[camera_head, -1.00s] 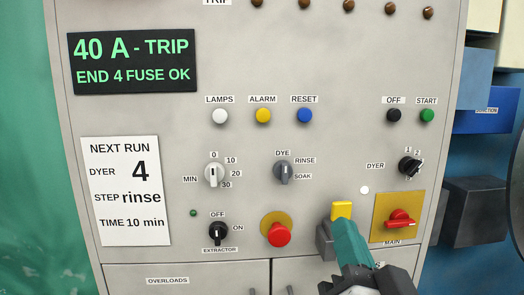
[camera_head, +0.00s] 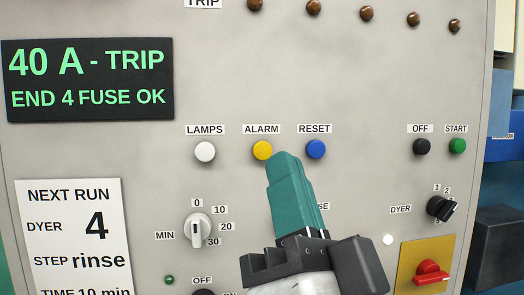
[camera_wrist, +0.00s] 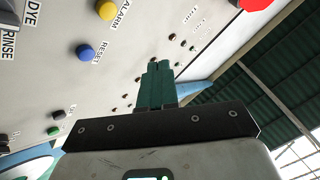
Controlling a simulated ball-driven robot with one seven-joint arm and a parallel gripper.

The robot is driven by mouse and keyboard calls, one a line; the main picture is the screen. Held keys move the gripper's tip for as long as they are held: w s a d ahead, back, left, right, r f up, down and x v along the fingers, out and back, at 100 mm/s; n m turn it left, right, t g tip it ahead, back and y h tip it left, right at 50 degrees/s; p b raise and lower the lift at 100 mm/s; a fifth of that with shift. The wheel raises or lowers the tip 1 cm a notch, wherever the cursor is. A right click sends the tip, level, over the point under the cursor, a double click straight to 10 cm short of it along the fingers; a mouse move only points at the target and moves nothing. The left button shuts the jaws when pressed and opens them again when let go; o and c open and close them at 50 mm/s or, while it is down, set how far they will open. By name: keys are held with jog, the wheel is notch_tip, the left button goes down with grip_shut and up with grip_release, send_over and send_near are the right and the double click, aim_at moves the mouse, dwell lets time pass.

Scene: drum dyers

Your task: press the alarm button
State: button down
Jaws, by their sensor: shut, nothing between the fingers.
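The alarm button is a round yellow button (camera_head: 262,150) under the ALARM label on the grey panel. It also shows at the top of the wrist view (camera_wrist: 106,9). My gripper (camera_head: 286,158) has teal fingers closed together with nothing between them. In the head view the fingertips lie just right of and slightly below the yellow button, overlapping the space between it and the blue RESET button (camera_head: 316,149). In the wrist view the closed fingers (camera_wrist: 159,65) point up the panel, apart from the yellow button. I cannot tell how far the tips are from the panel.
A white LAMPS button (camera_head: 205,152) is left of the yellow one. Black OFF (camera_head: 422,146) and green START (camera_head: 457,145) buttons are at right. A grey MIN knob (camera_head: 197,229), a black DYER knob (camera_head: 441,207) and a red switch (camera_head: 431,272) sit lower. A green-text display (camera_head: 88,80) is upper left.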

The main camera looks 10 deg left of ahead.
jog(key=w+a+b, duration=0.1)
jog(key=w+a, duration=0.1)
jog(key=w, duration=0.6)
jog(key=shift+w+a+b, duration=0.15)
jog(key=shift+b, duration=0.2)
jog(key=shift+w, duration=0.2)
dwell(1.7)
jog(key=shift+w+a+b, duration=0.15)
jog(key=shift+w+b, duration=0.05)
jog(key=shift+b, duration=0.15)
jog(key=shift+w+a+b, duration=0.1)
jog(key=shift+w+b, duration=0.2)
jog(key=shift+w, duration=0.15)
dwell(0.7)
jog(key=shift+s, duration=0.15)
jog(key=shift+s+d, duration=0.25)
jog(key=shift+s, duration=0.45)
jog(key=shift+s, duration=0.1)
jog(key=shift+s+d, duration=0.25)
jog(key=shift+s, duration=0.5)
jog(key=shift+s+d, duration=0.2)
jog(key=shift+s, duration=0.6)
jog(key=shift+s+d, duration=0.25)
jog(key=shift+s, duration=0.5)
